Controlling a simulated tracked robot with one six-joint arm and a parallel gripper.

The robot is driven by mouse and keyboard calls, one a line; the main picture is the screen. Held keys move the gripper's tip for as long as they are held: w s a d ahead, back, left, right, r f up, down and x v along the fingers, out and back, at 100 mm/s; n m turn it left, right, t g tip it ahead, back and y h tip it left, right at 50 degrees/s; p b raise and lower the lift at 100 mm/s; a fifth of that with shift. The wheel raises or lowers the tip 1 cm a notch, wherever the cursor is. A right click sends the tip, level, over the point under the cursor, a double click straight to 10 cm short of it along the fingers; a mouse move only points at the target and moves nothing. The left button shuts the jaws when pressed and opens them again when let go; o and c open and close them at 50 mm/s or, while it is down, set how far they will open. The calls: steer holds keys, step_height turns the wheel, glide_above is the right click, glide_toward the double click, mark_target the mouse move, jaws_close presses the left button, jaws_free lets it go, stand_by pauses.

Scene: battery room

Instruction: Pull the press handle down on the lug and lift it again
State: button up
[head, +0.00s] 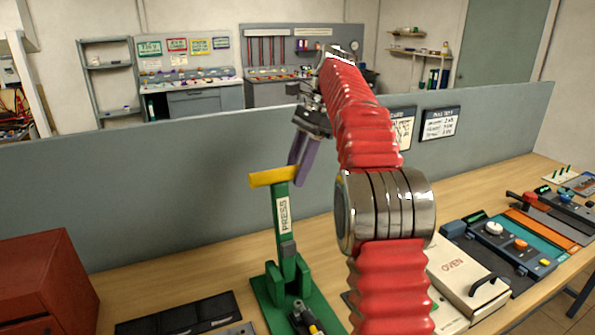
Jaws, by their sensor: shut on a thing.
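The green press (284,240) stands upright on the bench, with the word PRESS on its column. Its yellow handle (268,178) is a bar across the top and sits high. My gripper (300,174) comes from above on the right, its purple fingers pointing down at the handle's right end. The fingers are shut on the handle, though the contact is partly hidden. A small grey, black and yellow item (305,318) is at the press's foot. I cannot tell whether it is the lug.
A red cabinet (42,285) stands at the left and a dark tray (178,315) lies left of the press. The white oven (462,280) and several control units are to the right. A grey partition (180,190) runs behind the bench. My red arm hides part of the bench.

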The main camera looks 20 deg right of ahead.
steer(key=o, duration=0.3)
steer(key=shift+s, duration=0.1)
